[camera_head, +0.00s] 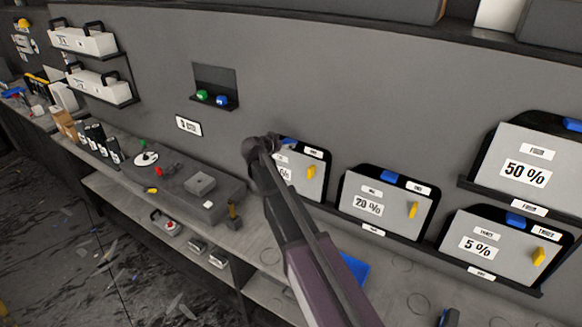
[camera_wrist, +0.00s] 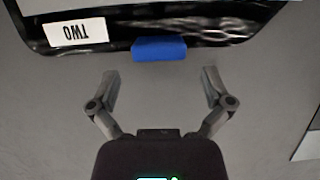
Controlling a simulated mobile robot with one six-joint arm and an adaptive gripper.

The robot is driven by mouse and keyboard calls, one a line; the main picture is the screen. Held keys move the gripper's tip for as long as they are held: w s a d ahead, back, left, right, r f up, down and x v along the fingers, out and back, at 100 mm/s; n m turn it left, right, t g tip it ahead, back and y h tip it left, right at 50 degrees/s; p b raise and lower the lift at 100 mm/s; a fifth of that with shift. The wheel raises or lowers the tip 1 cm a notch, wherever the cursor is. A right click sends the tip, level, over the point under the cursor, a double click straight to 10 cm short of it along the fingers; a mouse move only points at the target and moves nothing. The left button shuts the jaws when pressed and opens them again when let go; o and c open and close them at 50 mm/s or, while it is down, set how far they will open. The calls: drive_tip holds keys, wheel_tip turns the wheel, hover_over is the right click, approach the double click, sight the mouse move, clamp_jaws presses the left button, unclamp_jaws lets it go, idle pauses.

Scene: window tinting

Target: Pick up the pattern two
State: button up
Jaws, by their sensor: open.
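The pattern two, a black-backed sheet, shows along the top edge of the wrist view (camera_wrist: 215,32), with a blue tab (camera_wrist: 158,48) and an upside-down white label reading TWO (camera_wrist: 75,34). In the head view, the leftmost panel (camera_head: 309,182) in the wall row, partly hidden behind my arm, appears to be this one; its small label is too blurred to read. My gripper (camera_wrist: 157,82) is open and empty, its fingers spread on either side of the blue tab and just short of it. In the head view my gripper (camera_head: 262,143) is by that panel's upper left corner.
Similar panels marked 20 % (camera_head: 368,206), 5 % (camera_head: 478,247) and 50 % (camera_head: 523,172) stand on wall holders to the right. A small wall shelf (camera_head: 215,104) is up left. The workbench (camera_head: 135,185) below holds several tools and bottles.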

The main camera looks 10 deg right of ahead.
sight(288, 141)
drive_tip(key=shift+b+x, duration=0.5)
drive_tip(key=shift+x, duration=1.25)
drive_tip(key=c, duration=1.3)
drive_tip(key=shift+r, duration=0.15)
drive_tip(key=shift+s+a+r+p, duration=0.2)
drive_tip(key=shift+r+p, duration=0.2)
drive_tip(key=shift+p, duration=0.2)
wheel_tip(288, 141, up, 6)
drive_tip(key=p, duration=0.6)
drive_tip(key=shift+r, duration=0.1)
drive_tip(key=s+a, duration=0.4)
drive_tip(key=s, duration=0.1)
drive_tip(key=s+a, duration=0.4)
drive_tip(key=s, duration=0.1)
drive_tip(key=s+a, duration=0.4)
drive_tip(key=shift+s+a, duration=0.35)
drive_tip(key=shift+s, duration=0.05)
